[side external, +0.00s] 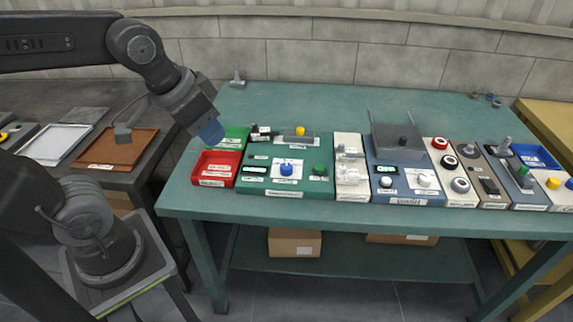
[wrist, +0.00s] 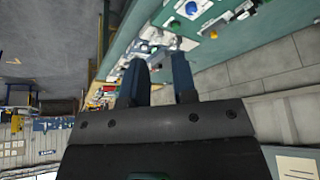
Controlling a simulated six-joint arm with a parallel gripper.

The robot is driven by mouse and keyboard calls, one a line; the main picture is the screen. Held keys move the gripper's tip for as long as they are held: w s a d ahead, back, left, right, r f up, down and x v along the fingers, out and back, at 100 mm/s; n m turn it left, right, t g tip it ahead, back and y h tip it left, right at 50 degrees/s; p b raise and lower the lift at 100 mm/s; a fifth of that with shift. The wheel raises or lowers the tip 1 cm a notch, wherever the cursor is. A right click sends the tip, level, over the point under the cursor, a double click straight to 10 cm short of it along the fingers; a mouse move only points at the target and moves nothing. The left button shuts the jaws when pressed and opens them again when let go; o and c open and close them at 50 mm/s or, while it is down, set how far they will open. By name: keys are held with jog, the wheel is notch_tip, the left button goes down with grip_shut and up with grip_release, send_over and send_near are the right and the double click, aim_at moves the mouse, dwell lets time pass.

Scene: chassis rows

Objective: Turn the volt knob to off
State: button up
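Several knobs stand on a row of chassis on the green table, and the labels are too small to read, so I cannot tell which is the volt knob. A blue knob (side external: 286,169) sits on a white plate on the green chassis (side external: 285,187). A white knob (side external: 425,180) is on the blue-grey chassis (side external: 404,194). Red (side external: 439,143), black (side external: 449,162) and grey (side external: 460,185) knobs line a beige panel.
A red bin (side external: 216,168) and green bin (side external: 236,135) stand at the row's left end. A raised grey box (side external: 397,141) stands behind the white knob. The table's back strip (side external: 310,97) is mostly clear. A tiled wall is behind.

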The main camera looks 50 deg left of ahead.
jog(key=o, duration=0.6)
jog(key=w+a, duration=0.1)
jog(key=w, duration=0.3)
jog(key=w+a+f+m+g, duration=0.1)
jog(key=w, duration=0.2)
jog(key=w+g, duration=0.1)
jog(key=w, duration=0.3)
jog(key=shift+w+a+f, duration=0.3)
jog(key=shift+w+a, duration=0.05)
jog(key=shift+a, duration=0.05)
jog(key=shift+o, duration=0.3)
jog(key=w+a+f+m+g, duration=0.1)
jog(key=w+a+f, duration=0.1)
jog(key=w, duration=0.3)
jog(key=shift+w+f, duration=0.25)
jog(key=shift+f, duration=0.45)
jog(key=m+g, duration=0.1)
jog(key=g, duration=0.1)
send_over(286, 166)
notch_tip(286, 166, down, 8)
notch_tip(286, 166, down, 13)
jog(key=shift+f, duration=0.15)
jog(key=c, duration=0.9)
